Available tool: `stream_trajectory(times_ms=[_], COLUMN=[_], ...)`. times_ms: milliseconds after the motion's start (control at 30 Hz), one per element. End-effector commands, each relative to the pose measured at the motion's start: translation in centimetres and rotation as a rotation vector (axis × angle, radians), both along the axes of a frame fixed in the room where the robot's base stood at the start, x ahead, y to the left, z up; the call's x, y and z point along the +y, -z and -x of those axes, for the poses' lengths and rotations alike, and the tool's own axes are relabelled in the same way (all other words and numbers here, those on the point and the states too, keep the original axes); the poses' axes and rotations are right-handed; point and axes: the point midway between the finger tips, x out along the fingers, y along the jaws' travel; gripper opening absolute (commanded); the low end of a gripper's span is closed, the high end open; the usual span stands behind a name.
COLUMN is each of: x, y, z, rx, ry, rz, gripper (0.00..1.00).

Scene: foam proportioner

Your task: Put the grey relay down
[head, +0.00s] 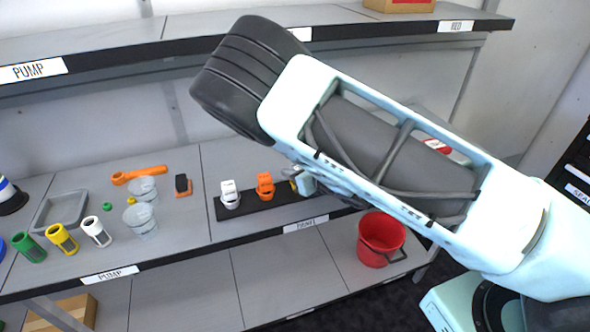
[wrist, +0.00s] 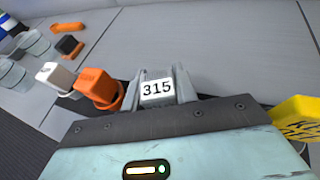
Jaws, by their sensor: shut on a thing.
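My gripper (wrist: 160,82) is shut on the grey relay (wrist: 157,92), which has a white label reading 315 and sits between the two grey fingers. In the head view my arm covers most of the gripper, and I cannot make out the relay there. The gripper is at the right part of a black strip (head: 222,207) on the shelf, beside an orange relay (head: 265,187) and a white relay (head: 229,194). These two also show left of the gripper in the wrist view. I cannot tell whether the grey relay touches the strip.
A red bucket (head: 380,238) stands on the lower shelf. Clear cups (head: 140,220), a grey tray (head: 60,211), coloured cylinders and an orange tool (head: 140,174) fill the shelf's left. In the wrist view a yellow lettered object (wrist: 298,118) is at the right edge.

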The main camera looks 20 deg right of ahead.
Motion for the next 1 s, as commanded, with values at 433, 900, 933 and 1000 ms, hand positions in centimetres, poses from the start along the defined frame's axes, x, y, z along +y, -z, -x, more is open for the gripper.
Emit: stream_trajectory(times_ms=[433,900,933,1000], x=[0.0,-2.7,-2.8,-3.0], y=[0.1,-2.6,-3.4,-3.8], z=[0.0,6.6,6.7,7.3], rx=[0.002,0.002,0.005,0.007], ry=[0.0,0.003,0.001,0.0], rz=[0.001,0.002,0.004,0.004], gripper=[0.5,0.5,0.5,0.5])
